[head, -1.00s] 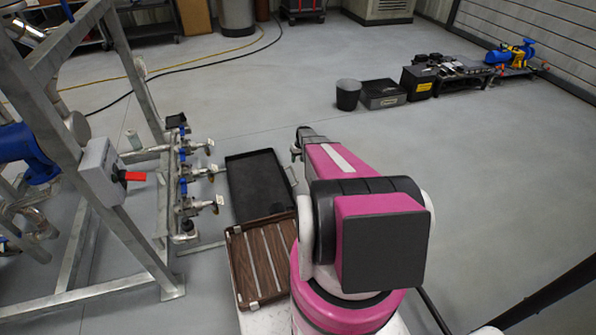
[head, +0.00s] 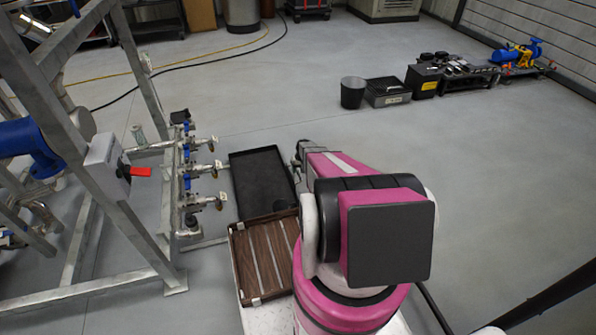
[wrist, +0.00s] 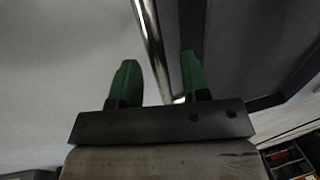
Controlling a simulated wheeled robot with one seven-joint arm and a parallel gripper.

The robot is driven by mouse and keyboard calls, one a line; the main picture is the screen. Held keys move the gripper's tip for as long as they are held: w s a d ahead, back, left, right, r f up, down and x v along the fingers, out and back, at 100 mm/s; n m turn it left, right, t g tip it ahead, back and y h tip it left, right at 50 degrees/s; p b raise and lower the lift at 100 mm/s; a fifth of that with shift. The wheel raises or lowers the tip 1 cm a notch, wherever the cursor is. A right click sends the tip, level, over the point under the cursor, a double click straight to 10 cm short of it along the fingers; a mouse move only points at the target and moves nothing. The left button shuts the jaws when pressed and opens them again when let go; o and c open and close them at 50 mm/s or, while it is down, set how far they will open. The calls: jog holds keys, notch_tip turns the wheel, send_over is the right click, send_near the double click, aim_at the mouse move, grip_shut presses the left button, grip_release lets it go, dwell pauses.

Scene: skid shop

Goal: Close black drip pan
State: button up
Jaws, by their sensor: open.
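The black drip pan (head: 246,190) is a shallow rectangular tray beside the valve manifold, left of my arm in the head view. My gripper (wrist: 158,75) is open, with two green fingers. In the wrist view a shiny metal bar (wrist: 152,40), which looks like the pan's handle, runs between the fingers. I cannot tell whether they touch it. A dark surface to the right of the bar (wrist: 245,50) looks like the pan. In the head view the arm's end is at the pan's right edge, and the fingertips are mostly hidden.
A grey steel skid frame (head: 85,120) with a switch box (head: 106,165) and a valve manifold (head: 189,175) stands left of the pan. A brown slatted tray (head: 240,275) lies near my base. A bin (head: 352,93) and crates stand farther off. Floor to the right is clear.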

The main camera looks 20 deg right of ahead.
grip_shut()
jog(key=shift+a, duration=0.1)
jog(key=shift+a, duration=0.25)
jog(key=a, duration=2.9)
jog(key=shift+w+a, duration=0.1)
jog(key=shift+a, duration=0.3)
jog(key=shift+a, duration=0.1)
grip_release()
jog(key=shift+r, duration=0.1)
